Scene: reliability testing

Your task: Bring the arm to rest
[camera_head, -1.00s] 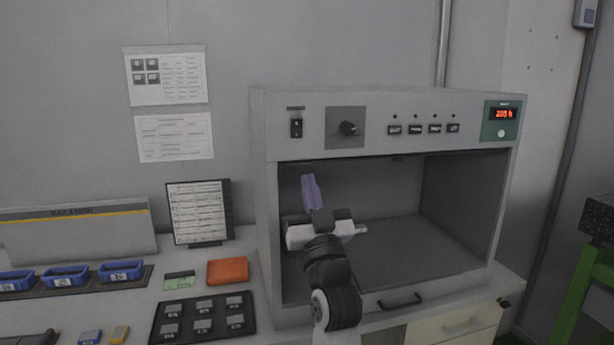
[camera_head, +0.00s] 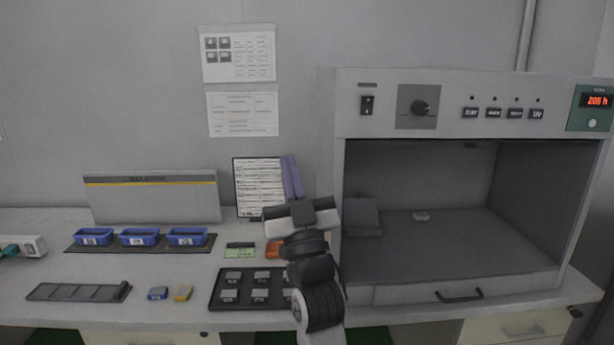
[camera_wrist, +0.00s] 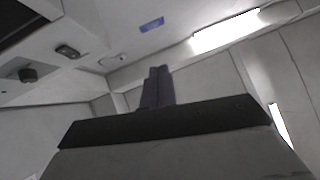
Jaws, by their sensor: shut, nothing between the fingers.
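My gripper (camera_head: 293,178) is raised in front of the bench, just left of the grey chamber. Its purple fingers point up and lie together with nothing between them. In the head view they overlap the right edge of a clipboard sheet on its stand. In the wrist view the shut fingers (camera_wrist: 157,87) stand up against the wall and ceiling. My arm hides part of an orange block behind it.
The open chamber (camera_head: 350,105) stands at the right, with a block and a small piece inside. Blue bins (camera_head: 138,237), a dark tray of grey pieces (camera_head: 217,300), a slotted rack (camera_head: 78,292) and small blue and yellow blocks lie on the bench. Free air surrounds the gripper.

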